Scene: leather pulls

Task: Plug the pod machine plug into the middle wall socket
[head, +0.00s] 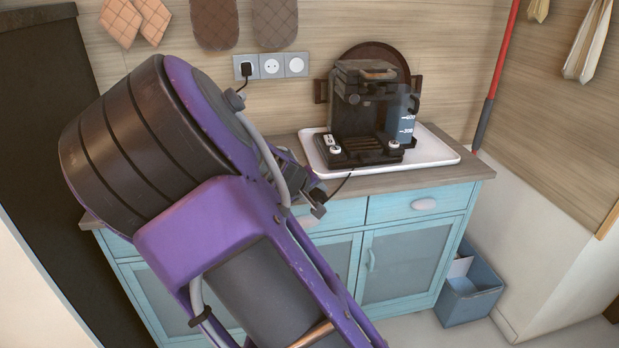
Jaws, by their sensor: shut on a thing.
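The wall socket strip has three outlets above the counter. A black plug (246,70) sits in the left outlet. The middle socket (271,66) is empty, and so is the right one. The dark pod machine (352,118) stands on a white tray right of the sockets. My gripper (317,202) is in front of the counter's front edge, below the sockets and left of the machine. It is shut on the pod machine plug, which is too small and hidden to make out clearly. A thin dark cable (342,185) runs from the gripper up toward the machine.
The white tray (446,153) covers much of the right side of the counter (470,172). A round dark board (374,52) leans behind the machine. Oven mitts (275,22) hang above the sockets. My arm hides the counter's left part.

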